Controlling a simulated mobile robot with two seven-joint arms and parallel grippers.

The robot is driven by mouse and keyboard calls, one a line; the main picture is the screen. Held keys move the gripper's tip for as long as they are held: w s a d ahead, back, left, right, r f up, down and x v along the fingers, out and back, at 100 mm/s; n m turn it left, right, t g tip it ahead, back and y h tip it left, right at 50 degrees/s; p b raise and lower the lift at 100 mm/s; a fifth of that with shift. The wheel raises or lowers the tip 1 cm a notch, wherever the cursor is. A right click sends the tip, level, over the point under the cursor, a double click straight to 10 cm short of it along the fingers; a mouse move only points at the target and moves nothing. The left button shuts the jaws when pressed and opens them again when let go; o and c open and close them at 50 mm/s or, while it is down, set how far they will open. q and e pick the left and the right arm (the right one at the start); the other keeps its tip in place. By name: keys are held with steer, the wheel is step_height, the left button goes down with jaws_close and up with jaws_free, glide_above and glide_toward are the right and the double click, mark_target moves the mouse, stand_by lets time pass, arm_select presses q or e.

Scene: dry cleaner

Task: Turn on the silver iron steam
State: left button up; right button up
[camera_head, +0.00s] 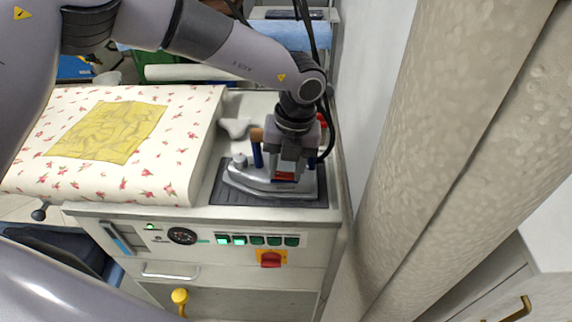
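The silver iron (250,180) sits flat on a dark rest pad (318,198) at the right end of the pressing station. It has a blue upright, a wooden-coloured handle part (257,135) and a small red part (284,177) low on its body. My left gripper (286,172) points down directly over the iron, its fingertips at the red part. I cannot tell whether they touch it or how far apart the fingers are. The gripper hides much of the iron's handle. My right gripper is not in view.
An ironing board (170,120) with a flowered cover and a yellow cloth (108,132) lies left. The front panel has a gauge (182,236), several green-lit switches (257,240) and a red knob (271,259). A white wall (370,110) stands close on the right.

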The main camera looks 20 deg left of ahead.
mark_target(283, 176)
arm_select(q)
steer(key=shift+a+f+h+b, duration=0.1)
steer(key=shift+a+h+b, duration=0.05)
steer(key=shift+h+b, duration=0.25)
steer(key=shift+h, duration=0.3)
steer(key=o, duration=1.1)
steer(key=shift+c, duration=0.2)
steer(key=shift+r+b, duration=0.45)
steer(key=shift+r, duration=3.25)
steer(key=shift+s, duration=0.15)
